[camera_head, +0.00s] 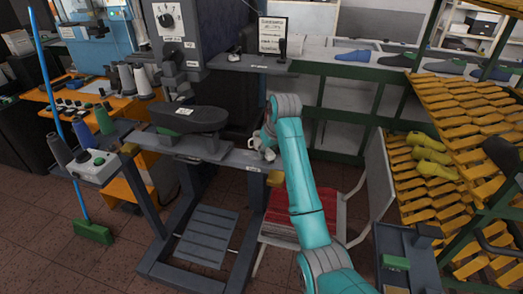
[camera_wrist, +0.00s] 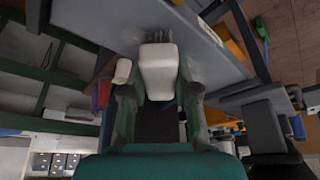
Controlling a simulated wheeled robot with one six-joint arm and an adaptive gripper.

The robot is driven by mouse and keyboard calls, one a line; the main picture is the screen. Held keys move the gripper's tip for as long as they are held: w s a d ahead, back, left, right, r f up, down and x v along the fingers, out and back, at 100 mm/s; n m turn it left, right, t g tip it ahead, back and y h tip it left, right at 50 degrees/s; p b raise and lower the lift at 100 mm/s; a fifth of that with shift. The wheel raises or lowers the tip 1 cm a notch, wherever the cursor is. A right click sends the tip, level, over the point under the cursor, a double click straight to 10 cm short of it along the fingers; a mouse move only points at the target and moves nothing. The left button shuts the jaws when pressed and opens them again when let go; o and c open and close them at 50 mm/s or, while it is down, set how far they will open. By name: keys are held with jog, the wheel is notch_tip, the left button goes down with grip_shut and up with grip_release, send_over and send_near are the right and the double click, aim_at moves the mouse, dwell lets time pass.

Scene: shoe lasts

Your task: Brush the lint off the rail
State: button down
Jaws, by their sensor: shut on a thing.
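My gripper (camera_head: 268,136) is at the right part of the grey rail (camera_head: 232,158), which runs across the front of the dark machine. In the wrist view its two dark fingers (camera_wrist: 157,98) are shut on a white block-like thing (camera_wrist: 158,68), maybe the brush. The far end of the white thing lies over or against the grey rail (camera_wrist: 205,50); I cannot tell whether it touches. Small dark streaks (camera_wrist: 156,36) show on the rail just beyond it; I cannot tell whether they are lint or bristles.
A dark padded arm (camera_head: 188,120) stands behind the rail at left. A red-seated chair (camera_head: 290,216) is below my arm. A blue-handled broom (camera_head: 92,230) is at left.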

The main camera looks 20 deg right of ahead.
aim_at(239, 152)
jog(key=shift+s+d+f, duration=0.1)
jog(key=shift+s+d, duration=0.65)
jog(key=shift+d, duration=0.25)
jog(key=shift+s+d, duration=0.7)
jog(key=shift+d, duration=0.25)
jog(key=shift+s+d+f, duration=0.1)
jog(key=shift+s+d, duration=0.65)
jog(key=shift+d, duration=0.25)
jog(key=shift+w+a+r, duration=0.1)
jog(key=shift+w+a, duration=0.5)
jog(key=shift+a, duration=0.15)
jog(key=shift+w+a+r, duration=0.1)
jog(key=shift+w+a, duration=0.45)
jog(key=shift+a, duration=0.2)
jog(key=shift+w+a+f, duration=0.1)
jog(key=shift+w+a, duration=1.15)
jog(key=shift+a, duration=0.5)
jog(key=shift+w+a+r, duration=0.1)
jog(key=shift+w+a, duration=1.2)
jog(key=shift+a, duration=0.5)
jog(key=shift+w+a+f, duration=0.1)
jog(key=shift+w+a, duration=1.15)
jog(key=shift+a, duration=0.5)
jog(key=shift+r, duration=3.1)
